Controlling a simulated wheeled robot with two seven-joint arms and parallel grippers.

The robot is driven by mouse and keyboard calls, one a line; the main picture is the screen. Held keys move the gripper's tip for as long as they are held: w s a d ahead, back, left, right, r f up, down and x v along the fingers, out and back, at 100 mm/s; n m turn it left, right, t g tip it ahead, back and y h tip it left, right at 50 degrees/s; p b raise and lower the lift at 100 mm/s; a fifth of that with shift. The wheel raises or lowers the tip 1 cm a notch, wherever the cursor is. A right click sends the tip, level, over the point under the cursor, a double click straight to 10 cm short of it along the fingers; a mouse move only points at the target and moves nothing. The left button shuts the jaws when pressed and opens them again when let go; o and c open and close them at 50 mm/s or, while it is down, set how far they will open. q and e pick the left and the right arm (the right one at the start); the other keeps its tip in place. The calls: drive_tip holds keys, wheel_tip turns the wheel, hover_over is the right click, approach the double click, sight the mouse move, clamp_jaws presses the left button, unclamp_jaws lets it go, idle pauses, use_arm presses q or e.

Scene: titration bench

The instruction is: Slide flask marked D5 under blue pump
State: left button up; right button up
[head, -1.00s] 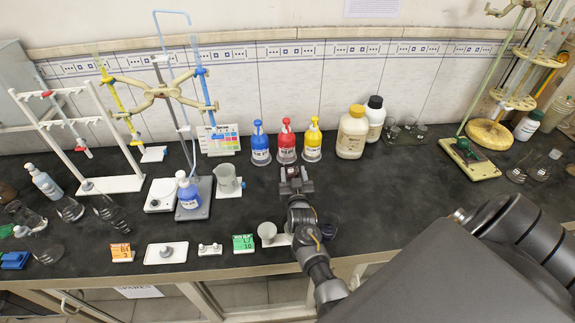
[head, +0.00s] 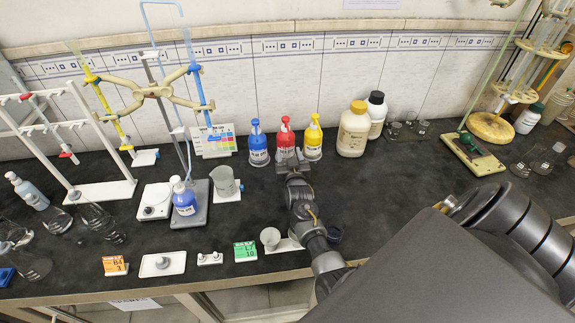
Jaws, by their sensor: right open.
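The blue pump bottle (head: 258,146) stands at the back by the tiled wall, left of the red pump bottle (head: 285,141) and the yellow one (head: 313,140). My right gripper (head: 291,163) is open in front of the red bottle and hides its lower part. I cannot tell whether it touches the bottle, and I see nothing held in it. Clear glass flasks stand at the left, one near the rack (head: 98,222) and another at the front (head: 35,268). I cannot read a D5 mark on any of them. My left gripper is not in view.
The dark bench (head: 385,185) is clear right of my forearm.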

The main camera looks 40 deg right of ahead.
drive_tip(key=shift+s+d, duration=0.1)
drive_tip(key=shift+r, duration=0.1)
drive_tip(key=shift+c, duration=0.8)
drive_tip(key=c, duration=0.6)
drive_tip(key=shift+o, duration=0.2)
drive_tip(key=shift+w+a, duration=0.45)
drive_tip(key=shift+a, duration=0.35)
drive_tip(key=shift+w+a, duration=0.4)
drive_tip(key=shift+a, duration=0.35)
drive_tip(key=shift+a, duration=0.15)
drive_tip(key=shift+w+a+b, duration=0.3)
drive_tip(key=shift+w+a, duration=0.15)
drive_tip(key=shift+a, duration=0.25)
drive_tip(key=shift+w+a+b, duration=0.25)
drive_tip(key=shift+w+a, duration=0.15)
drive_tip(key=shift+a, duration=0.3)
drive_tip(key=shift+w+a, duration=0.1)
